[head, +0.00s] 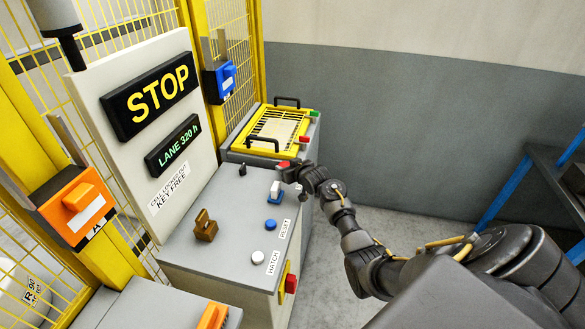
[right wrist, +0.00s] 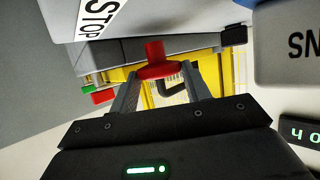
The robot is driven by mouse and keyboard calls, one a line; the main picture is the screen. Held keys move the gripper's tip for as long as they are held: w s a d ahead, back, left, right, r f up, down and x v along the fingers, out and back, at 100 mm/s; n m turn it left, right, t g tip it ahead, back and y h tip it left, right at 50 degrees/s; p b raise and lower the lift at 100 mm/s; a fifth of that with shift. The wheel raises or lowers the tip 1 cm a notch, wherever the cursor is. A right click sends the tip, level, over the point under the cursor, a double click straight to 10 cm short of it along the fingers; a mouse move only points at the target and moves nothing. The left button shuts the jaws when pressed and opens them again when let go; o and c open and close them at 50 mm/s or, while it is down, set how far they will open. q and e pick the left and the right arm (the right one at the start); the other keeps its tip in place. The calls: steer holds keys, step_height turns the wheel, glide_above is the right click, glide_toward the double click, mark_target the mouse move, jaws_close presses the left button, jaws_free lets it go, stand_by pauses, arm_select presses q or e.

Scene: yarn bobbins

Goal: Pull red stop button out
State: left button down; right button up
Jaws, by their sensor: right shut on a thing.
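The red stop button shows in the right wrist view (right wrist: 157,70) as a red mushroom head on a short red stem, between my two fingers. In the head view a little of its red (head: 283,165) shows at the tip of my right gripper (head: 290,172), at the far right corner of the grey console (head: 225,225). My right gripper (right wrist: 160,88) is shut on the button. Whether the button is pressed in or out I cannot tell. My left gripper is not in view.
A blue button (head: 271,225), a white button (head: 257,257) and a brown key-like block (head: 206,226) are on the console. A red rotary handle (head: 291,283) is on its front. A yellow-framed hatch (head: 270,132) stands behind. Yellow fencing lies left; open floor lies right.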

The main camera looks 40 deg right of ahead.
steer(key=o, duration=1)
steer(key=shift+w+d+r, duration=0.1)
steer(key=shift+r, duration=0.2)
steer(key=shift+o, duration=0.3)
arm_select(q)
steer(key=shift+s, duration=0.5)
arm_select(e)
steer(key=shift+s, duration=0.4)
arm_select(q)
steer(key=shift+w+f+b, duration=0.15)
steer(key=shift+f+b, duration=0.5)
arm_select(e)
steer(key=v, duration=1)
steer(key=shift+r, duration=0.1)
